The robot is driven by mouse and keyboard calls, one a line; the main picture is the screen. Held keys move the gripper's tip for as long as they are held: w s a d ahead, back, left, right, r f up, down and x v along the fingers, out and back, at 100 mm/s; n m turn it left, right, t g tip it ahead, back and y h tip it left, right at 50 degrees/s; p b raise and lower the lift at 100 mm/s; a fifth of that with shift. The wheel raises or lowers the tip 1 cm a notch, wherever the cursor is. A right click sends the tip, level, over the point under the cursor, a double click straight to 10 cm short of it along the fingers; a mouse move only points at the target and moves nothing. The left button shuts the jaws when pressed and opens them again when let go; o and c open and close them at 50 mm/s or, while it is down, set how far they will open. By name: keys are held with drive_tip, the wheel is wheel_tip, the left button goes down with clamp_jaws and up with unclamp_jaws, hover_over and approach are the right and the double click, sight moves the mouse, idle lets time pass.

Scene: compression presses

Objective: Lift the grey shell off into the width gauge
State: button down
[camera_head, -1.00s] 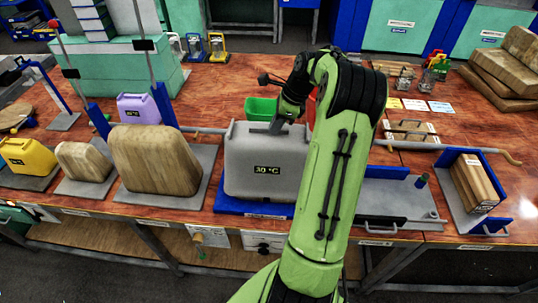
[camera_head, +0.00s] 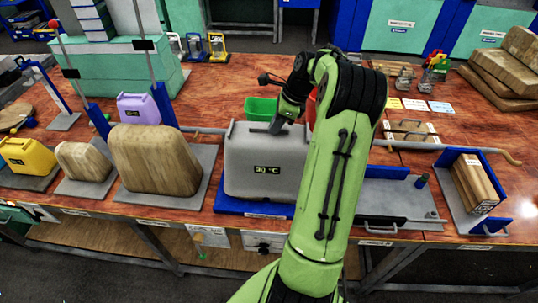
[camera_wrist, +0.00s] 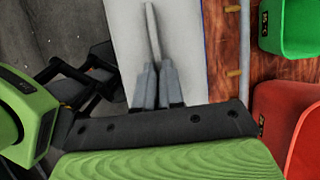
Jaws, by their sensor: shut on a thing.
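The grey shell (camera_head: 252,168), a box-like cover with a "30 °C" label, stands upright on a blue base (camera_head: 228,205) at the middle of the bench. My gripper (camera_head: 277,127) is at its top and shut on the bar there. In the wrist view the fingers (camera_wrist: 155,80) close on a thin grey bar above the shell's pale top (camera_wrist: 125,30). The width gauge cannot be told for certain; a blue-walled grey fixture (camera_head: 455,205) with a wooden block (camera_head: 474,184) stands to the right. My arm hides the shell's right side.
Wooden forms (camera_head: 160,160) and a yellow shell (camera_head: 27,155) stand to the left. A green bin (camera_head: 260,108) and a red bin (camera_wrist: 290,120) are behind the shell. A long grey bar with a wooden handle (camera_head: 508,157) runs along the bench at right.

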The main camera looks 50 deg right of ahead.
idle(0.4)
wheel_tip(320, 180, up, 28)
drive_tip(key=p, duration=0.7)
drive_tip(key=shift+r, duration=0.15)
idle(0.9)
